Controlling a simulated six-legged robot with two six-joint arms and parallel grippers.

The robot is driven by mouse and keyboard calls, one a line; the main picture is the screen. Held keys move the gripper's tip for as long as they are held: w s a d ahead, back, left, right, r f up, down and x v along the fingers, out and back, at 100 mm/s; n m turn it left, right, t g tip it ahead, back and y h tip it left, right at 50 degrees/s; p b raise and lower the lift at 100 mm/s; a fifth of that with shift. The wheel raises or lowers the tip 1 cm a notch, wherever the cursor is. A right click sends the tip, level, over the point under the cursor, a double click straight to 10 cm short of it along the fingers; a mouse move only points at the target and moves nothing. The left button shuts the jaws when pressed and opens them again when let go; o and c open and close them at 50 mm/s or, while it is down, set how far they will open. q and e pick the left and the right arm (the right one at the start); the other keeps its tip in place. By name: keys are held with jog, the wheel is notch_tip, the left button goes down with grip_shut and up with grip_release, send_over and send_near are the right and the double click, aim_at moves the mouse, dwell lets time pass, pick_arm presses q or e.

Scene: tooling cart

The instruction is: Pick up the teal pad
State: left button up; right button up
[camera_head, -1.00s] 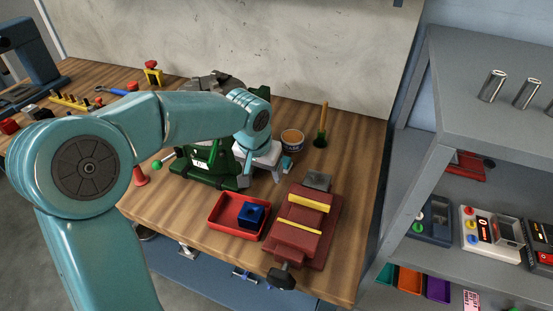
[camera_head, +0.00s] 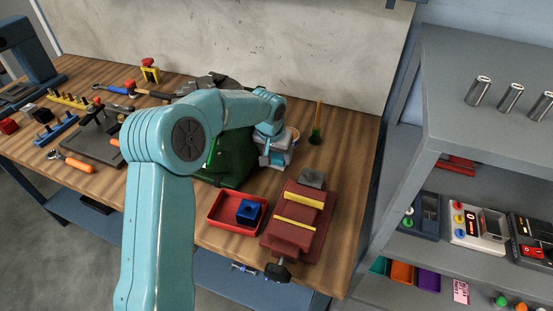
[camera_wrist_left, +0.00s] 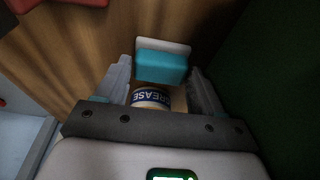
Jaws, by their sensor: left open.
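The teal pad (camera_wrist_left: 161,67) is a small teal block with a pale plate along its far side, seen in the left wrist view. My left gripper (camera_wrist_left: 159,73) is open, one finger on each side of the pad. The pad is around the level of the fingertips; I cannot tell whether either finger touches it. In the head view my left gripper (camera_head: 272,158) is low over the bench beside the green machine, and the arm makes the pad hard to make out there. My right gripper is out of view.
A tin marked GREASE (camera_wrist_left: 151,97) shows between the fingers, nearer the palm. The green machine (camera_head: 234,158) stands left of the gripper. A red tray (camera_head: 222,222) with a blue block (camera_head: 249,210) and a dark red vise (camera_head: 290,238) lie in front. A brush (camera_head: 317,130) stands to the right.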

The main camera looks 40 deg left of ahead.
pick_arm(q)
jog(key=c, duration=0.7)
jog(key=shift+r, duration=0.15)
notch_tip(320, 180, up, 16)
jog(key=f, duration=0.1)
notch_tip(320, 180, up, 13)
jog(key=p, duration=0.5)
send_over(276, 157)
jog(key=shift+f, duration=0.1)
jog(key=o, duration=0.5)
jog(key=shift+w, duration=0.1)
jog(key=c, duration=0.4)
